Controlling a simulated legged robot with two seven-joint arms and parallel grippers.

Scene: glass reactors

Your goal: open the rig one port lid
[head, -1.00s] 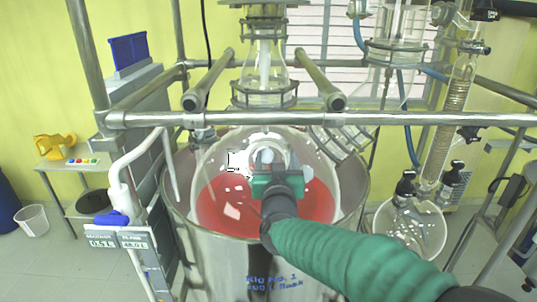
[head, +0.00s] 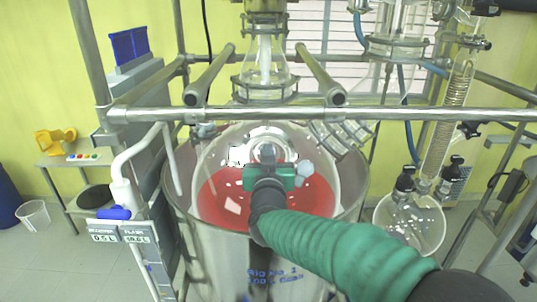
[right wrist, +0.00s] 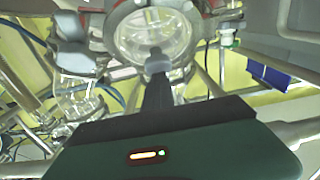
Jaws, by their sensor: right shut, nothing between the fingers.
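Rig one is a large steel vessel with "Rig No. 1" on its front (head: 272,277), holding a glass flask (head: 213,165) with red liquid. My right gripper (head: 267,151) reaches over the flask from the lower right, its green body above the red liquid. Its fingers are shut and empty, and they also show in the right wrist view (right wrist: 157,62). A pale, faceted knob-like piece (head: 303,172) shows just right of the gripper. I cannot tell whether it is the port lid or whether the fingers touch it. The gripper hides part of the port area. My left gripper is out of view.
A horizontal steel rail (head: 300,114) crosses behind the gripper, with two bars running back from it. A glass column (head: 264,60) stands at the back. A round glass flask (head: 409,223) is on the right, a display box (head: 122,238) on the left.

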